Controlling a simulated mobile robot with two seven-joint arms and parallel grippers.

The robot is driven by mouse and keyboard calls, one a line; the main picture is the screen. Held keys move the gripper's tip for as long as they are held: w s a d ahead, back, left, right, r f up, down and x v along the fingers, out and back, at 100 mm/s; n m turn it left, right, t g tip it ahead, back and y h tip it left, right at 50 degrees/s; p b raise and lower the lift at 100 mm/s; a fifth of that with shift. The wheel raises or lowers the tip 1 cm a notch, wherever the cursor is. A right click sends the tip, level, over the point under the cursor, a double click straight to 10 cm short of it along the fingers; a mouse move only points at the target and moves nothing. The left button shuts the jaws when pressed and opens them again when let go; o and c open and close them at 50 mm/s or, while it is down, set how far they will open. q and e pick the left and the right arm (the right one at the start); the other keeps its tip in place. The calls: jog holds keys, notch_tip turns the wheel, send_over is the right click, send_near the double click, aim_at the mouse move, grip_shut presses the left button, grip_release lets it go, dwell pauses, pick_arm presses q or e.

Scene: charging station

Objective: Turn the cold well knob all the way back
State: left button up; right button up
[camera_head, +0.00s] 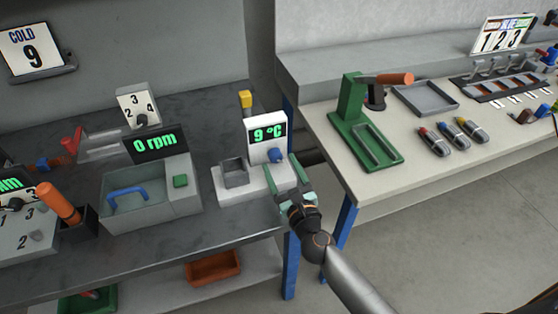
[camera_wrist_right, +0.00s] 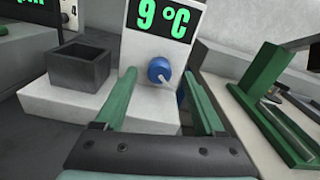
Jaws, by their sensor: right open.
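The cold well (camera_head: 267,180) is a white unit on the dark bench, with a grey square cup on its base and a display reading 9 °C. Its blue knob (camera_head: 276,155) is on the front of the upright panel, below the display. In the right wrist view the knob (camera_wrist_right: 160,69) has a pale pointer sticking out toward the lower right. My right gripper (camera_head: 283,170) is open in front of the knob. In the right wrist view its green fingers (camera_wrist_right: 160,88) lie left and right of the knob, with gaps on both sides. My left gripper is out of view.
A card (camera_head: 29,46) on the wall reads COLD 9. A grey unit (camera_head: 146,195) with a 0 rpm display stands left of the cold well. A green stand (camera_head: 352,120) is on the pale table to the right, across a gap between the tables.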

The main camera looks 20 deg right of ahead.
jog(key=shift+w, duration=0.85)
grip_shut()
